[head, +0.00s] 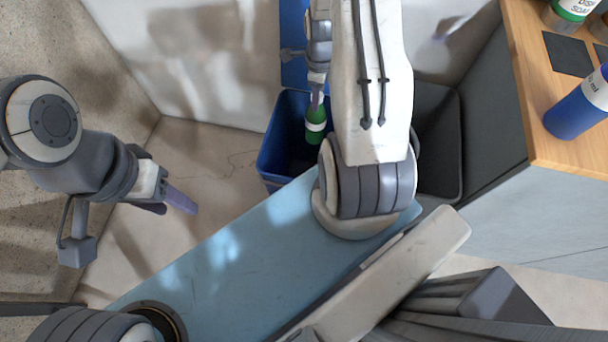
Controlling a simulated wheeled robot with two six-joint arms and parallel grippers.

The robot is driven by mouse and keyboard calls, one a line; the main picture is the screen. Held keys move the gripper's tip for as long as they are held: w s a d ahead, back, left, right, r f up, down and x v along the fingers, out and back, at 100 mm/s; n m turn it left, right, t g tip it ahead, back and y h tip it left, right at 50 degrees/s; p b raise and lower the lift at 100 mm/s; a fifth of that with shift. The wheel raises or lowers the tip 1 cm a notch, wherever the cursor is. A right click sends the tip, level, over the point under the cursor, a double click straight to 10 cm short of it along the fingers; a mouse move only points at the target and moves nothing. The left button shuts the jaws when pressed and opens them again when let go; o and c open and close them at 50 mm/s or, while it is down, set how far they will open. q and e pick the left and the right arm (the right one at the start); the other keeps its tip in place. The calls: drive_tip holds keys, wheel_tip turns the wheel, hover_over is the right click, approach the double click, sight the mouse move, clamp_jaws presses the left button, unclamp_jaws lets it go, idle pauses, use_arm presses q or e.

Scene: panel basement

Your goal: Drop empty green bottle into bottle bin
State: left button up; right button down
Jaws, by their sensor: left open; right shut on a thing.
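The green bottle (316,128) with a pale label hangs upright from my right gripper (317,98), which is shut on its top. The bottle appears over the opening of the blue bin (268,172) on the floor at the picture's middle. Its height above the bin is hard to judge. My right arm hides the bin's right part, and the bin's inside looks dark. My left gripper (178,203) is open and empty, over the floor to the left of the bin.
A dark grey bin (450,165) stands right of the blue one, partly behind my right arm. A wooden-topped counter (550,145) at the right bears a blue bottle (572,115) and a green-labelled bottle (570,12). A pale wall (200,60) stands behind; floor at left is clear.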

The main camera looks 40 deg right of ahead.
drive_tip(key=shift+c, duration=2)
unclamp_jaws()
wheel_tip(320, 180, up, 11)
drive_tip(key=shift+f+p, duration=0.2)
drive_tip(key=shift+p, duration=0.75)
